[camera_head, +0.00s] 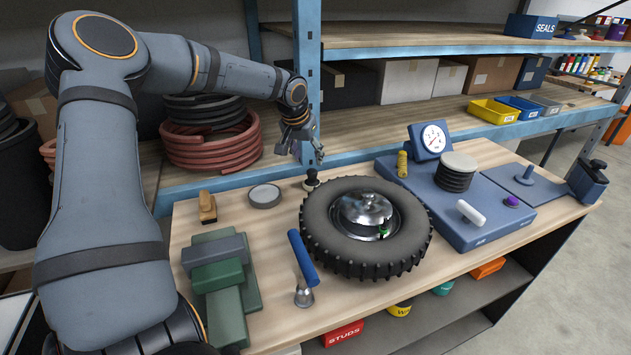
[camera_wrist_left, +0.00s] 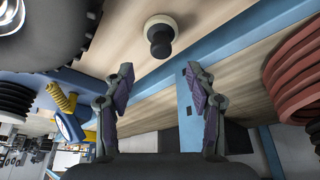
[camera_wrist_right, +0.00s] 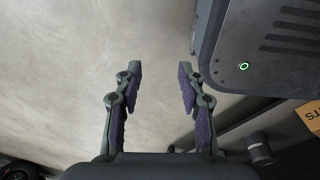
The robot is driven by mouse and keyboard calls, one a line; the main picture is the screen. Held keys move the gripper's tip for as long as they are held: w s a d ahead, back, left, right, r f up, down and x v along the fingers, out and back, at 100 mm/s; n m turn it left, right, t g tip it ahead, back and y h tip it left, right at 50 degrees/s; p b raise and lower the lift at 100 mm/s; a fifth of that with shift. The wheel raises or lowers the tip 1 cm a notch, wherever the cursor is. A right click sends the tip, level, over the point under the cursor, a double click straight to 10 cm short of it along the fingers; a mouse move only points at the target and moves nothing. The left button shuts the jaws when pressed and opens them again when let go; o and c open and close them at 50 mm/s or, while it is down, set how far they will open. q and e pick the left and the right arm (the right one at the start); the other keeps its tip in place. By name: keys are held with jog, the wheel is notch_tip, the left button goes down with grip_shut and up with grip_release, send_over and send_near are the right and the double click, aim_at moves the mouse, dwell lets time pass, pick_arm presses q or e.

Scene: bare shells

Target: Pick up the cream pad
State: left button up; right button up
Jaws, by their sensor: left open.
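A pale cream round pad (camera_head: 457,162) lies on top of a black ribbed stack (camera_head: 454,179) on the blue bench unit. Another small piece, a black knob (camera_head: 312,179) on a round cream base, stands behind the tire; its base (camera_wrist_left: 176,22) shows in the left wrist view. I cannot tell for sure which one is the cream pad. My left gripper (camera_head: 303,152) is open and empty, above and behind the knobbed piece, apart from it. My right gripper (camera_wrist_right: 160,72) is open and empty over bare floor, outside the head view.
A knobby tire (camera_head: 318,222) fills the bench's middle. A grey round disc (camera_head: 265,195), a wooden-handled stamp (camera_head: 207,207), green blocks (camera_head: 228,310) and a blue-handled tool (camera_head: 302,258) lie left of it. A blue shelf post (camera_head: 308,80) and rail stand close behind my left gripper.

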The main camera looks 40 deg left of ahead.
aim_at(312, 171)
pick_arm(q)
jog(key=x, duration=0.3)
jog(key=p+x, duration=0.1)
jog(key=x, duration=0.1)
jog(key=shift+w+a+f, duration=0.1)
jog(key=shift+f, duration=0.2)
jog(key=x, duration=0.3)
jog(key=shift+w+f, duration=0.25)
jog(key=shift+s+r, duration=0.1)
jog(key=shift+s, duration=0.05)
jog(key=shift+c, duration=1.8)
grip_shut()
pick_arm(e)
jog(key=shift+w+r, duration=0.45)
jog(key=shift+r, duration=0.3)
